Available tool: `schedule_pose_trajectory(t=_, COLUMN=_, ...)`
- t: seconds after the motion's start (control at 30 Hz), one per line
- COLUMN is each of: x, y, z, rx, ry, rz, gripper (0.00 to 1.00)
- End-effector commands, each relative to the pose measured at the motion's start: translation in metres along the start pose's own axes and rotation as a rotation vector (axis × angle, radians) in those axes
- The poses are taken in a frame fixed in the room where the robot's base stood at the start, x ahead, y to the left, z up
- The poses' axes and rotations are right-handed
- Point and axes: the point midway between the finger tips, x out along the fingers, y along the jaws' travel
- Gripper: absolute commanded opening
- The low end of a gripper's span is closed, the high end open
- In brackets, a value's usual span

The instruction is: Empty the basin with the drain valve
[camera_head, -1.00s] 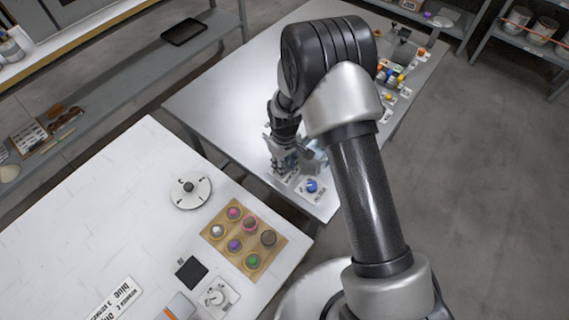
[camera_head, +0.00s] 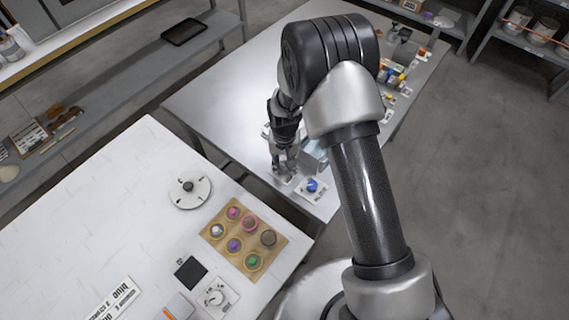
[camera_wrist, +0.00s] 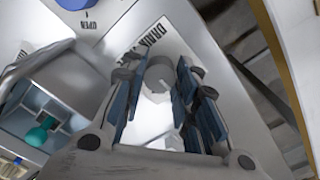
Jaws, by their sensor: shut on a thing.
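The drain valve's grey knob (camera_wrist: 160,72) stands on a pale plate with a printed label (camera_wrist: 150,40) that seems to begin "DRAIN". My gripper (camera_wrist: 162,85) is shut on this knob, with its blue-padded fingers on either side. In the head view my gripper (camera_head: 285,170) reaches down at the near edge of the grey metal table. The metal basin (camera_head: 316,152) is just right of it there. In the wrist view the basin (camera_wrist: 75,85) is at the left, with a teal thing inside. Its liquid level cannot be told.
A blue knob (camera_head: 312,186) on a white plate sits close to my gripper. The metal table (camera_head: 225,100) is clear to the left, with small bottles (camera_head: 395,75) farther back. A white bench in front bears a wooden tray (camera_head: 218,235) of coloured pots and a round dial (camera_head: 190,190).

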Motion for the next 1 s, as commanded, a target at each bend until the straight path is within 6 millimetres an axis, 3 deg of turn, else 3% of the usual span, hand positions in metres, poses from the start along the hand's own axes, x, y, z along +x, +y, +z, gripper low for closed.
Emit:
schedule_pose_trajectory(t=0.6, x=0.0, y=-0.0008, z=-0.0002, rx=0.554, ry=0.0, rz=0.0, gripper=0.04)
schedule_pose_trajectory(t=1.0, x=-0.0002, y=-0.001, z=-0.0004, rx=0.751, ry=0.0, rz=0.0, gripper=0.04)
